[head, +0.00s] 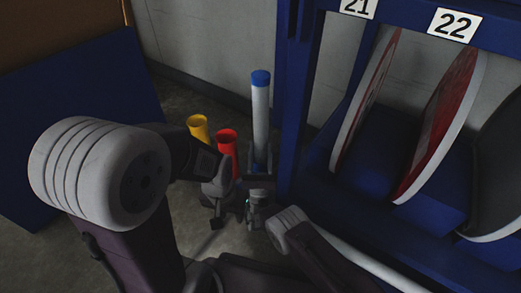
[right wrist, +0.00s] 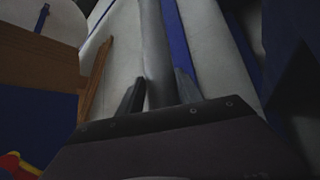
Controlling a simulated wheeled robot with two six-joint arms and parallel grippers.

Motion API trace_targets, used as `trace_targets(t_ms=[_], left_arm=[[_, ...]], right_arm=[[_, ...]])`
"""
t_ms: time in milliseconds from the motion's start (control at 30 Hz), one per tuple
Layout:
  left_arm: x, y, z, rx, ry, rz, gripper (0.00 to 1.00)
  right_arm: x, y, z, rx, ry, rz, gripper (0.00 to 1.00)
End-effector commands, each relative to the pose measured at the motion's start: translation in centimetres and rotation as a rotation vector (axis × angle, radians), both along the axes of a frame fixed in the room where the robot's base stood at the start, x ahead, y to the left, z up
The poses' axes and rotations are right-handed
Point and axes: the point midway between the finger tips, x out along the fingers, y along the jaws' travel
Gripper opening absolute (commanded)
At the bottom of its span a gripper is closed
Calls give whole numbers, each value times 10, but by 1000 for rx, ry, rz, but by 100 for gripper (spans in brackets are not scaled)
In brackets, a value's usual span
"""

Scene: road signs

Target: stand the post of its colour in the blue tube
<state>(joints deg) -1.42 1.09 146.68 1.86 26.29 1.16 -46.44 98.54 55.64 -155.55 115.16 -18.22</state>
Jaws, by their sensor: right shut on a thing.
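A white post with a blue cap (head: 261,112) stands upright in the middle of the head view. My right gripper (head: 258,178) is shut on its lower part. In the right wrist view the grey-looking post (right wrist: 157,50) runs up between the two fingers (right wrist: 160,92). A little blue shows around the post's lower part, but I cannot tell whether this is the blue tube; the post's bottom end is hidden. My left gripper (head: 218,215) hangs lower, in front of the red tube, with its jaws unclear.
A yellow tube (head: 198,127) and a red tube (head: 228,146) stand left of the post. A blue rack with round signs (head: 440,120) and number plates (head: 454,25) fills the right side, its upright close to the post. A blue panel (head: 80,110) stands at left.

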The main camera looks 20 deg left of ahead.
Motion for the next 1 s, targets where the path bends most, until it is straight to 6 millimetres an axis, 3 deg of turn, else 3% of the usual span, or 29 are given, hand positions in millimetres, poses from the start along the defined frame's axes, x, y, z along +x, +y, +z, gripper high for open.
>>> trace_targets(t_ms=[500,533,600,900,1000], left_arm=[[0,0,-6,0,0,0,36],[0,0,-6,0,0,0,36],[0,0,-6,0,0,0,36],[0,0,-6,0,0,0,36],[0,0,-15,0,0,0,36]], right_arm=[[0,0,-6,-2,2,1,0],[0,0,-6,-2,2,1,48],[0,0,-6,-2,2,1,68],[0,0,-9,-5,5,0,68],[-1,1,-17,-5,5,-1,68]])
